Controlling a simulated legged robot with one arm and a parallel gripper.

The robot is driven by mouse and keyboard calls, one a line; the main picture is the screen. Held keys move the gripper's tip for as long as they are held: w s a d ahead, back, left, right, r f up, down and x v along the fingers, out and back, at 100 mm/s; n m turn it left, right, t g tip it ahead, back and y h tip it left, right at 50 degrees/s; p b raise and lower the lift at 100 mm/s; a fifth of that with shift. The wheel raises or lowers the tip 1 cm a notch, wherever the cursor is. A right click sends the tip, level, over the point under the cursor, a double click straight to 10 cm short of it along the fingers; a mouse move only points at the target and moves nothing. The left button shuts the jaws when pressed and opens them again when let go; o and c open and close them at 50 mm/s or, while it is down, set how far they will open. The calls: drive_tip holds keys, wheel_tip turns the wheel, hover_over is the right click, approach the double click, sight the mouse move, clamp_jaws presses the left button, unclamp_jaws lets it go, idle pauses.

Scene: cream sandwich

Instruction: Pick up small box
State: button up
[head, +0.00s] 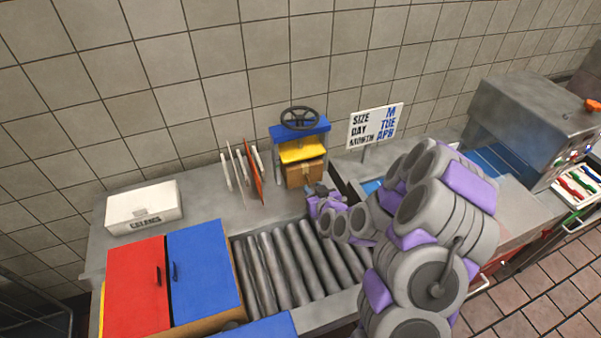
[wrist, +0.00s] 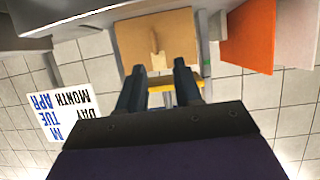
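The small box (head: 304,173) is a brown cardboard box. It sits under the yellow plate of a press with a blue top and a black wheel, on the grey counter by the wall. In the wrist view the box (wrist: 157,38) shows upside down, with a strip of tape on its face. My gripper (head: 318,190) is just in front of the box in the head view. In the wrist view its two dark fingers (wrist: 160,72) are spread apart, with empty space between them. The fingertips overlap the box's near edge in the picture; I cannot tell whether they touch it.
The press (head: 300,130) stands around the box. Upright orange and white panels (head: 254,172) are to its left. A sign (head: 375,126) stands to the right. A roller conveyor (head: 290,265) and red and blue lids (head: 204,270) are in front. A white box (head: 143,208) is at far left.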

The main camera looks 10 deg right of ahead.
sight(310, 171)
drive_tip(key=shift+w+a+f+b, duration=0.1)
drive_tip(key=shift+w+f+b, duration=0.3)
drive_tip(key=shift+b, duration=0.4)
drive_tip(key=shift+w+b, duration=0.25)
drive_tip(key=shift+b, duration=0.3)
drive_tip(key=shift+w, duration=0.1)
drive_tip(key=shift+d+b+x, duration=0.15)
drive_tip(key=shift+b+x, duration=0.3)
drive_tip(key=shift+x, duration=0.8)
drive_tip(key=shift+d+b+x, duration=0.15)
drive_tip(key=shift+b+x, duration=0.3)
drive_tip(key=shift+x, duration=0.8)
drive_tip(key=shift+w+r, duration=0.1)
drive_tip(key=shift+c, duration=0.5)
clamp_jaws()
